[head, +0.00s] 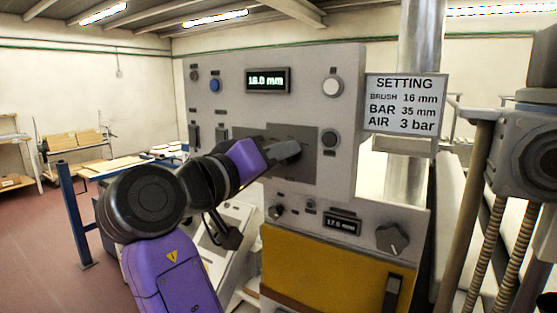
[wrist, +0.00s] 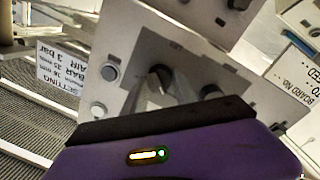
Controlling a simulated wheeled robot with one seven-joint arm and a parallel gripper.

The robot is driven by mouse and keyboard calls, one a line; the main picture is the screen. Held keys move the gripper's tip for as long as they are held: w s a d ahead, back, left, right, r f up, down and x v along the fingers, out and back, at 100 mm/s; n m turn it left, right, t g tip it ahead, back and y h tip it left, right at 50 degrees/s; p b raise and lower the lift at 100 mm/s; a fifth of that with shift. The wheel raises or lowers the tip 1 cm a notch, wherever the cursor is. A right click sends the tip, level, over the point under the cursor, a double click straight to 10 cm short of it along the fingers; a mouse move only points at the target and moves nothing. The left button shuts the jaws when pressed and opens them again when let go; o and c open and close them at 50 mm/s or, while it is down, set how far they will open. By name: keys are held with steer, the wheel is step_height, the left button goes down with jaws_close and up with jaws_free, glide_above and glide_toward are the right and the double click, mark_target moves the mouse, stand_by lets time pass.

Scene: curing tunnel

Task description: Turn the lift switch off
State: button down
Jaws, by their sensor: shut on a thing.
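My gripper (head: 288,151) reaches the dark grey plate (head: 308,172) in the middle of the upper control panel in the head view, and hides most of what is mounted there. In the wrist view the fingers of my gripper (wrist: 165,86) are shut on a dark knob (wrist: 160,74) on that plate. A second dark round knob (wrist: 211,92) sits beside it, clear of the fingers. A small label by the held knob is too blurred to read surely, so I cannot confirm which is the lift switch or its position.
The display (head: 267,80) above reads about 18.0 mm. A setting sign (head: 405,104) hangs to the right. Round buttons (head: 332,87) surround the plate. Below are a small display (head: 342,224), a grey dial (head: 392,238) and a yellow door (head: 325,270). Pipes and hoses stand right.

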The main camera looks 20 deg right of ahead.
steer(key=m+y+b, duration=0.1)
steer(key=m+b, duration=0.6)
steer(key=m, duration=0.2)
steer(key=shift+s, duration=0.15)
steer(key=shift+r+m, duration=0.1)
steer(key=shift+m, duration=0.3)
stand_by(0.3)
steer(key=c, duration=1)
jaws_free()
steer(key=b+v, duration=0.1)
steer(key=v, duration=0.6)
steer(key=shift+s+a, duration=0.25)
